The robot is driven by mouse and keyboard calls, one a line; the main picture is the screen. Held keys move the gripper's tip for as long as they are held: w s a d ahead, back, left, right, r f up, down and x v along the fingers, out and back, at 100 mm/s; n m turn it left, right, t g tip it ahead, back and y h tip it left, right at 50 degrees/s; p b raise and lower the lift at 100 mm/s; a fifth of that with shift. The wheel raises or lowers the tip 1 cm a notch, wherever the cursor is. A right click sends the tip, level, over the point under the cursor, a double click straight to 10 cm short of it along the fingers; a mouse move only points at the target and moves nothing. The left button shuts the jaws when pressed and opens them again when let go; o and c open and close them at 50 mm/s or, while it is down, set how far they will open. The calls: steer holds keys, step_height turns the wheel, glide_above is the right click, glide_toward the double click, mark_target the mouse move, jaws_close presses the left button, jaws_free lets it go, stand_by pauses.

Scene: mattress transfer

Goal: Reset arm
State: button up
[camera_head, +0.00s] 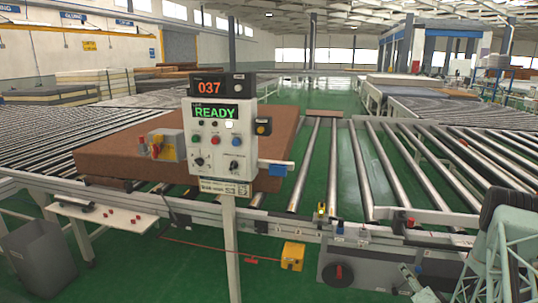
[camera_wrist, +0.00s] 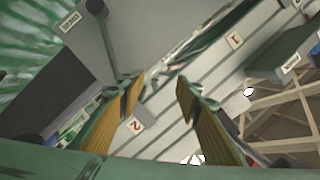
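My gripper (camera_wrist: 160,84) is in the wrist view, with its two yellow-padded fingers apart and nothing between them. Past the fingertips is a grey grooved surface with labels marked 1 (camera_wrist: 235,40) and 2 (camera_wrist: 134,125). A dark lever (camera_wrist: 102,30) stands on a grey plate at the upper left; I cannot tell whether the left finger touches it. In the head view, part of my arm (camera_head: 500,240) is at the lower right, and the gripper's fingers cannot be made out clearly there.
A control panel (camera_head: 220,145) reads 037 and READY. Behind it a brown mattress (camera_head: 120,150) lies on the conveyor. Bare rollers (camera_head: 330,165) extend to the right. A yellow box (camera_head: 292,256), a grey box with a dark knob (camera_head: 350,268) and a grey bin (camera_head: 38,262) are in front.

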steer(key=w+a+r+n+g, duration=0.1)
steer(key=a+r+n+g, duration=0.65)
steer(key=a, duration=0.75)
steer(key=s+a+r, duration=0.3)
steer(key=s+r, duration=0.1)
steer(key=r, duration=0.6)
steer(key=s+a+r+g, duration=0.1)
steer(key=s+a+r, duration=0.25)
steer(key=r, duration=0.65)
steer(key=s+a+r, duration=0.3)
steer(key=s+r, duration=0.1)
steer(key=r, duration=0.6)
steer(key=s+a+r+g, duration=0.1)
steer(key=s+a+r, duration=0.2)
steer(key=s+r, duration=0.3)
steer(key=s+a+r+n, duration=0.1)
steer(key=s+a+r, duration=0.2)
steer(key=s, duration=0.6)
steer(key=s+a+r+g, duration=0.1)
steer(key=s+a+r, duration=0.2)
steer(key=s+r, duration=0.3)
steer(key=s+a+r+n+g, duration=0.1)
steer(key=s+a, duration=0.2)
steer(key=s, duration=1.1)
steer(key=s+a+r+n+g, duration=0.1)
steer(key=s+a, duration=0.3)
steer(key=s, duration=0.9)
steer(key=shift+s+r+y, duration=0.35)
steer(key=shift+y, duration=0.05)
